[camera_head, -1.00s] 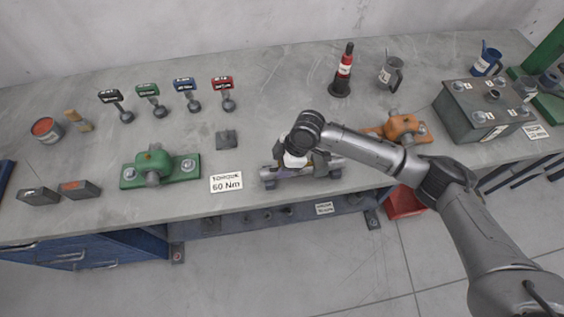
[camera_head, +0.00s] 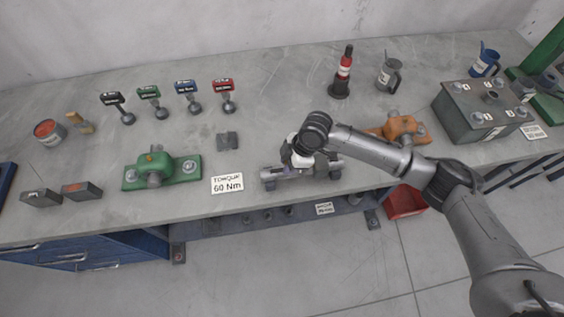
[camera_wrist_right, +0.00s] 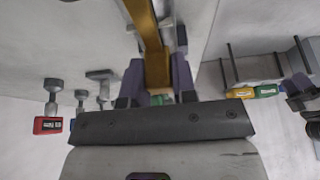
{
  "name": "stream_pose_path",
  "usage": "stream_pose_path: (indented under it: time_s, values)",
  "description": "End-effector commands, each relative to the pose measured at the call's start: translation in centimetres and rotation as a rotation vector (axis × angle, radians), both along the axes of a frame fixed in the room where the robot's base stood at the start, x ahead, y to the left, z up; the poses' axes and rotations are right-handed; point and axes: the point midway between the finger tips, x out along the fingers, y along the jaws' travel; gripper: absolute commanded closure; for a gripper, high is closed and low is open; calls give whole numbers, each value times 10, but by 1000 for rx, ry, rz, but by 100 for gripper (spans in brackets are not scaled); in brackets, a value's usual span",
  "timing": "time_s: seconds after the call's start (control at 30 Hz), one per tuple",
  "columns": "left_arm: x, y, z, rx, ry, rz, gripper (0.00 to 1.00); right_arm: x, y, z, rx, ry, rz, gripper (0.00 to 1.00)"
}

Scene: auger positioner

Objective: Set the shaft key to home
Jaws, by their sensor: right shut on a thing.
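A grey-violet device (camera_head: 273,174) with a long low body stands near the front edge of the bench, just right of the torque card. My right gripper (camera_head: 299,161) is over its middle, and my wrist hides much of it from above. In the right wrist view, the dark fingers of the right gripper (camera_wrist_right: 157,88) are shut on a brass-coloured bar (camera_wrist_right: 148,40) that runs between them. I cannot tell from this view whether this bar is the shaft key. No home mark is readable. My left gripper is not in view.
A green clamp-like unit (camera_head: 181,173) and a white "TORQUE 60 Nm" card (camera_head: 227,184) are to the left. An orange unit (camera_head: 404,128) and a grey battery-like box (camera_head: 484,110) are to the right. Several coloured-head tools stand behind. The bench middle is mostly clear.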

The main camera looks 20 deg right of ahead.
Motion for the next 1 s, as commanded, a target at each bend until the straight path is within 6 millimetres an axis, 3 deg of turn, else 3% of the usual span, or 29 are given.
stream_pose_path:
  time_s: [0.1,0.37,0.4,0.63,1.0]
  values:
    - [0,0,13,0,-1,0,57,-5,-22,3,-3,3,-3,100]
    - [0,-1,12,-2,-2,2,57,-5,-25,0,-4,1,-1,100]
    - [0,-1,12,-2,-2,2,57,-5,-25,0,-4,1,-1,74]
    - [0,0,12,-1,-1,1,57,-5,-24,0,-3,1,-1,52]
    - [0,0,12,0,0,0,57,-5,-26,6,-2,-1,-2,49]
